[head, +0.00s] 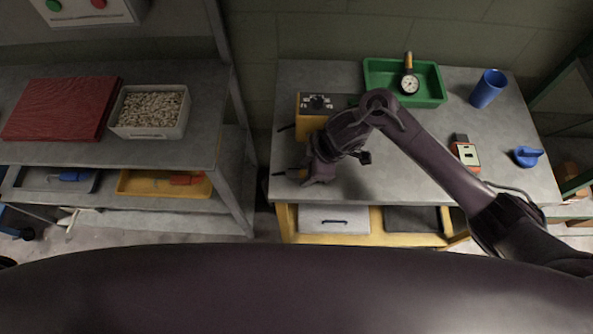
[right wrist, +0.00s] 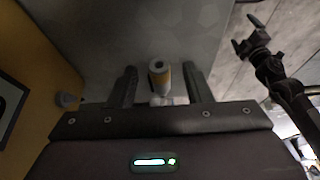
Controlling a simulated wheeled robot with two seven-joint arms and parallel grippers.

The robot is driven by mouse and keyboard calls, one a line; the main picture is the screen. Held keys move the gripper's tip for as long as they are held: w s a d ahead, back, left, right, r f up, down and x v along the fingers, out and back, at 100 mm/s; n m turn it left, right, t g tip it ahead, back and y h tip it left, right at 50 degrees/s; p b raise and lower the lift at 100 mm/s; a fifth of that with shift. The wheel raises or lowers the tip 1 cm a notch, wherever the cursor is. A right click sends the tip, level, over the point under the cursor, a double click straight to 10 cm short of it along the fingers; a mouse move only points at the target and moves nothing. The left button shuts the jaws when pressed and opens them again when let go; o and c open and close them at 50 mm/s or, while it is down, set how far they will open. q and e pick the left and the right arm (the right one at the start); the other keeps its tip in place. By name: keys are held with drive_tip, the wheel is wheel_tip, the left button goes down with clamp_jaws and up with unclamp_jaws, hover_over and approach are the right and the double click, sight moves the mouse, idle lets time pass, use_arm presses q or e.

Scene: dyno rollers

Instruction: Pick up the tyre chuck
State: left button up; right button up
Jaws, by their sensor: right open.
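A small upright cylinder with a white and orange-yellow side and a dark hole in its top, which looks like the tyre chuck (right wrist: 160,74), stands on the grey surface in the right wrist view. It lies between the two spread fingers of my right gripper (right wrist: 158,90), with no contact that I can make out. In the head view my right gripper (head: 300,174) is low over the left front edge of the bench, and the chuck is hidden there. My left gripper (right wrist: 245,34) shows at the upper right of the right wrist view, fingers apart and empty.
The yellow box (head: 311,121) stands close beside my right gripper. A green tray (head: 433,98) holds a dial gauge (head: 409,84). A blue cup (head: 488,88), a small meter (head: 466,154) and a blue knobbed piece (head: 527,156) stand right. A shelf (head: 196,150) is across a gap left.

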drive_tip(key=c, duration=0.4)
use_arm(q)
drive_tip(key=shift+s+a, duration=0.1)
drive_tip(key=shift+s, duration=0.35)
use_arm(e)
clamp_jaws()
